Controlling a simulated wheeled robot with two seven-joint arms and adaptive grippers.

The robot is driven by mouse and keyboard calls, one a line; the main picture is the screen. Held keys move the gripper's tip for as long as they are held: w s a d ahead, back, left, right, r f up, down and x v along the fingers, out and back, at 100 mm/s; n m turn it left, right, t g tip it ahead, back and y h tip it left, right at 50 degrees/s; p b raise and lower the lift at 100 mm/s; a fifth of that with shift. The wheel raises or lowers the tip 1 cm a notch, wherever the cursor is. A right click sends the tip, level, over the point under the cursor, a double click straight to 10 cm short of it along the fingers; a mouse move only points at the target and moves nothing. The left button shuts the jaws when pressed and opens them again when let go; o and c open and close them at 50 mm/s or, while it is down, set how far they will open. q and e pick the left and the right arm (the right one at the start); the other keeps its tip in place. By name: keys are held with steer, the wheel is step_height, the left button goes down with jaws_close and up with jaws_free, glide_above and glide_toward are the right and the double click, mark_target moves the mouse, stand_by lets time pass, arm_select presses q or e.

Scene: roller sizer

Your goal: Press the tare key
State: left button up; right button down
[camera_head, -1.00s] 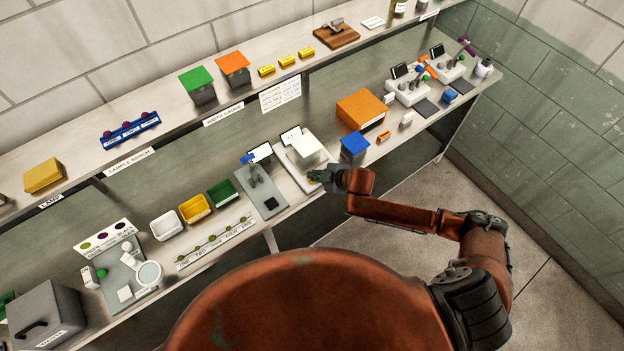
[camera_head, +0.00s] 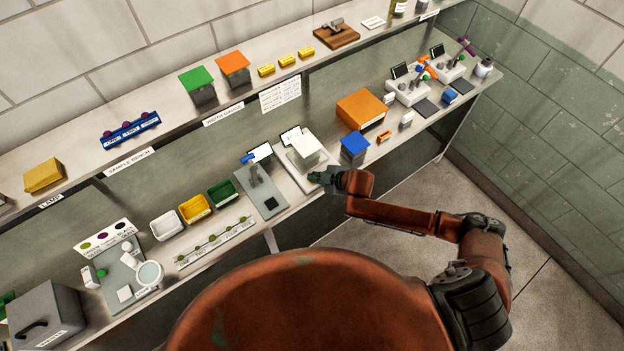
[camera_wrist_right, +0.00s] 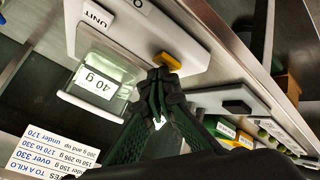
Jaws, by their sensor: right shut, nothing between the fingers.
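A white scale (camera_head: 305,152) with a pale top stands on the lower bench in the head view. In the right wrist view its white body (camera_wrist_right: 190,40) carries a yellow key (camera_wrist_right: 168,61), which looks like the tare key; its label cannot be read. My right gripper (camera_head: 317,176) is at the scale's front edge. In the wrist view its dark green fingers (camera_wrist_right: 160,78) are shut and empty, with the tips right by the yellow key. I cannot tell whether they touch it. My left gripper is not in view.
A grey stand (camera_head: 262,190) is left of the scale and a blue-topped box (camera_head: 354,146) right of it. An orange box (camera_head: 361,109) stands further right.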

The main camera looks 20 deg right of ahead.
steer(key=shift+s+f, duration=0.1)
steer(key=shift+f, duration=0.45)
stand_by(0.5)
steer(key=shift+r+p, duration=1)
step_height(320, 180, up, 6)
steer(key=p, duration=0.6)
steer(key=shift+r+p, duration=0.1)
steer(key=shift+p, duration=0.2)
